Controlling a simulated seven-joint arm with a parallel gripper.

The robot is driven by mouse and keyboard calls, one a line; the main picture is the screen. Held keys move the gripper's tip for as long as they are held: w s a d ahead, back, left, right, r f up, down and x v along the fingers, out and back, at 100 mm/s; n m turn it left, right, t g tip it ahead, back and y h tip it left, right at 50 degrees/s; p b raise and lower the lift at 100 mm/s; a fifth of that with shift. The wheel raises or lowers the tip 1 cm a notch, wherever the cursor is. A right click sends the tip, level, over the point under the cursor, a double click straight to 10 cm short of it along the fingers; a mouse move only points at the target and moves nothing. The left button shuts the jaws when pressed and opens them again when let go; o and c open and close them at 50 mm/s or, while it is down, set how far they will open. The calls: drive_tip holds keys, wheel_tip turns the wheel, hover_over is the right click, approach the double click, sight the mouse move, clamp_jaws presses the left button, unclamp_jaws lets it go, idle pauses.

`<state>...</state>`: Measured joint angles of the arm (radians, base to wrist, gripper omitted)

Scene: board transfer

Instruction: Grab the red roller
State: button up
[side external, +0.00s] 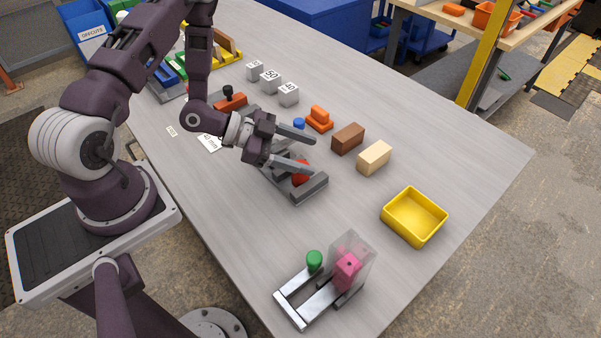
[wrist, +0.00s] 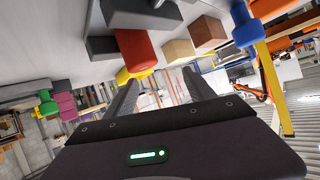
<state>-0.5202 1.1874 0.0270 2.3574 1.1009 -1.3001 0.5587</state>
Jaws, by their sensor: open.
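The red roller (side external: 300,174) sits at a dark grey fixture (side external: 310,190) near the middle of the table in the side view, partly hidden by my gripper. It also shows in the wrist view (wrist: 136,48) as a red block-like shape near the left finger, its exact form unclear. My gripper (side external: 308,154) is open, its fingers pointing right, with one finger close to the roller. In the wrist view my gripper (wrist: 161,80) has nothing between its fingers. I cannot tell whether a finger touches the roller.
A blue knob (side external: 299,122) and an orange block (side external: 319,119) lie just beyond my gripper. Brown (side external: 348,138) and tan (side external: 374,157) blocks stand to the right. A yellow tray (side external: 428,237) and a metal fixture with a green knob (side external: 314,259) are nearer. Table between them is clear.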

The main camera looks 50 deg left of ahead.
drive_tip(key=s+n, duration=0.1)
drive_tip(key=s+a+f+n+t, duration=0.1)
drive_tip(key=s+f+n, duration=0.1)
drive_tip(key=s, duration=0.1)
drive_tip(key=shift+s+a+f+t, duration=0.1)
drive_tip(key=shift+a+t, duration=0.15)
drive_tip(key=shift+t, duration=0.15)
drive_tip(key=shift+d+f, duration=0.1)
drive_tip(key=shift+f, duration=0.05)
drive_tip(key=x, duration=0.6)
drive_tip(key=shift+w, duration=0.5)
clamp_jaws()
